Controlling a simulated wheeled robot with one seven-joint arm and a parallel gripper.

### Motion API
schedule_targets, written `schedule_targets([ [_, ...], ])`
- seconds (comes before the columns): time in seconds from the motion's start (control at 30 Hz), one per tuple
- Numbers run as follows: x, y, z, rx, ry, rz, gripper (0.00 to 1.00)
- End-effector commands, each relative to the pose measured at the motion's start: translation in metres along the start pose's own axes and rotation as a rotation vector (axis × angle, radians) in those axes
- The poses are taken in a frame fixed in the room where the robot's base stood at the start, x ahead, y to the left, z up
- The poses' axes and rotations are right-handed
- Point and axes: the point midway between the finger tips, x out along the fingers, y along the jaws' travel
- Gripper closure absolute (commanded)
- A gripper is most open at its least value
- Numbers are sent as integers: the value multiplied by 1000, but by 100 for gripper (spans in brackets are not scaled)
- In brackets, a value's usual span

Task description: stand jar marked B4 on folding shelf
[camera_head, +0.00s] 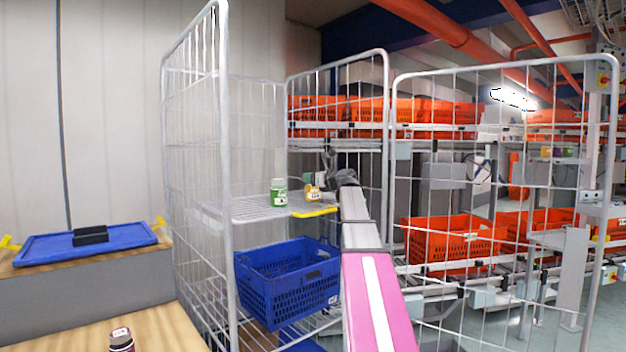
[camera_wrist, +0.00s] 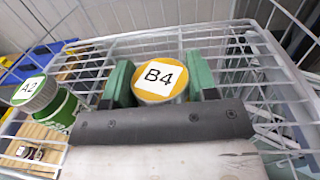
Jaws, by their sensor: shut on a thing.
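The jar marked B4 (camera_wrist: 158,78) has a yellow lid with a white label and is between the green finger pads of my gripper (camera_wrist: 160,88), which is shut on it. In the head view the yellow jar (camera_head: 313,194) shows upright at my gripper (camera_head: 322,184), over the yellow-edged front of the folding shelf (camera_head: 250,211). I cannot tell whether its base touches the shelf. A green jar marked A2 (camera_wrist: 30,92) with a grey lid stands to its left. In the head view this green jar (camera_head: 278,193) stands on the shelf.
The shelf is inside a wire cage trolley (camera_head: 226,150) with mesh sides close around my arm. A blue crate (camera_head: 288,285) sits below the shelf. A dark jar (camera_head: 121,341) stands on a wooden surface at lower left, near a blue tray (camera_head: 50,249). Orange totes (camera_head: 455,240) line racks behind.

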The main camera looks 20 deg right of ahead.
Motion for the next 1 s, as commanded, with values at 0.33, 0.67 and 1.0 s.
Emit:
schedule_targets([
  [0.33,0,0,-2,0,0,0,22],
  [0.67,-12,1,0,0,0,0,22],
  [1.0,-78,2,-1,1,0,-1,22],
])
